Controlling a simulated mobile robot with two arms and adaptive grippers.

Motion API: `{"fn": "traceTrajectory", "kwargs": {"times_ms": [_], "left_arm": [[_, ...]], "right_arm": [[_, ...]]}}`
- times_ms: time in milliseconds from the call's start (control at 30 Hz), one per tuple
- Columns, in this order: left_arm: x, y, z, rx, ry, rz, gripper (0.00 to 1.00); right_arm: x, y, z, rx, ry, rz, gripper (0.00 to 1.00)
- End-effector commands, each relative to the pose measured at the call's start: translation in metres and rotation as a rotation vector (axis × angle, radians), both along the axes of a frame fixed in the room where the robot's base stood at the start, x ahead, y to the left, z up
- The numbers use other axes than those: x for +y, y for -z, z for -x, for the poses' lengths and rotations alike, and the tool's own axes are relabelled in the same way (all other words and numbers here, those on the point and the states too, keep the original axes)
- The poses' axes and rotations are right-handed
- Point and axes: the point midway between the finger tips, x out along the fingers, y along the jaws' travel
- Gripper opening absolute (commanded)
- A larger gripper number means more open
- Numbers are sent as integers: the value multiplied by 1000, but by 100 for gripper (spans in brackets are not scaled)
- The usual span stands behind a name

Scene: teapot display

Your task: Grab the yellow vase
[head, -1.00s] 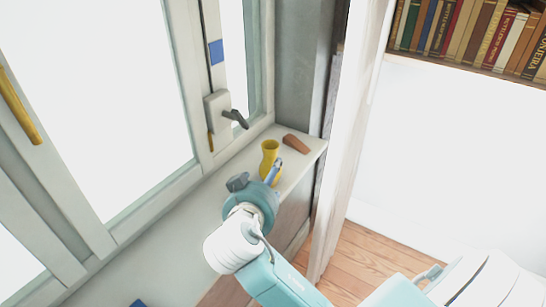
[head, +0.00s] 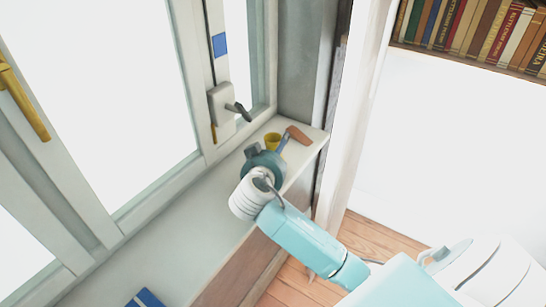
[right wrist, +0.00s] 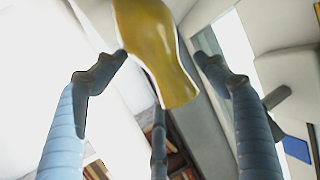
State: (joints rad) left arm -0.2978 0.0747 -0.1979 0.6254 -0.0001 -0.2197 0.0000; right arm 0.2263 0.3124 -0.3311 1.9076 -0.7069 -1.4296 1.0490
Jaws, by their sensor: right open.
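The yellow vase (head: 272,140) stands on the pale window sill (head: 190,224), near its far end. In the head view only its upper part shows; my right gripper (head: 270,154) hides the rest. In the right wrist view the vase (right wrist: 155,50) fills the upper middle, its top cut off by the frame edge. The right gripper's fingers (right wrist: 162,58) are spread open, with the vase between the tips on either side. A gap shows at the right finger; whether the left fingertip touches the vase I cannot tell. My left gripper is in neither view.
A brown wedge-like piece (head: 299,135) lies on the sill just right of the vase. The window handle (head: 238,111) juts out above and left of it. A pale upright panel (head: 352,120) stands to the right. A blue item (head: 145,298) lies at the near end.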

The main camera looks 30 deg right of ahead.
Motion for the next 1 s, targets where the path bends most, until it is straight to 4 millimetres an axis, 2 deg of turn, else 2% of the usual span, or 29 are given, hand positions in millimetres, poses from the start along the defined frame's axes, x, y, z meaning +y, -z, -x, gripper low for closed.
{"fn": "traceTrajectory", "kwargs": {"times_ms": [167,200,533,867,1000], "left_arm": [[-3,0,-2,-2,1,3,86],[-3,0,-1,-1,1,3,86],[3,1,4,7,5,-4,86],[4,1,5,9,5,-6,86],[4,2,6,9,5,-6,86]], "right_arm": [[0,0,0,0,0,0,72],[0,1,0,0,0,0,68],[0,0,0,-1,0,1,2],[0,-4,-1,-5,0,1,0],[0,-15,-1,-5,2,-1,0]]}}
